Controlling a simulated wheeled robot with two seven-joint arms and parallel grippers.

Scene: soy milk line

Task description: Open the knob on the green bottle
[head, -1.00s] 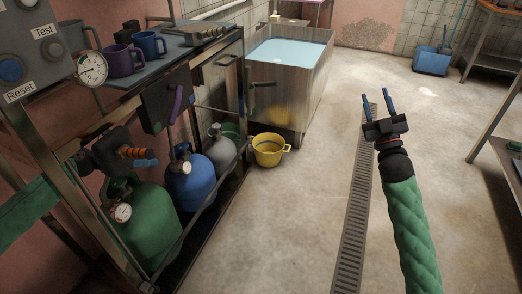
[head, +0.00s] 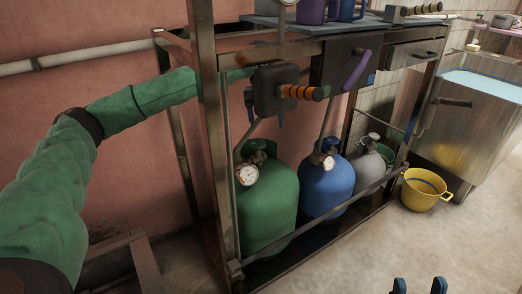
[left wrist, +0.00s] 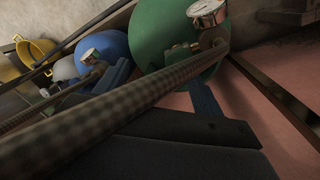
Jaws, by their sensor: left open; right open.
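The green bottle (head: 268,205) stands upright in a metal rack, with a green knob (head: 257,148) on top and a round gauge (head: 246,174) at its neck. In the left wrist view the green bottle (left wrist: 165,32) and gauge (left wrist: 207,11) are at the top; the knob is partly hidden by a hose. My right gripper (head: 420,286) is open and empty at the bottom edge.
The black box (head: 275,92) and rack post (head: 208,120) stand close to my left arm. A rail (head: 330,218) runs before the bottles. A blue bottle (head: 325,186), grey bottle (head: 366,166) and yellow bucket (head: 424,190) are to the right. The floor in front is clear.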

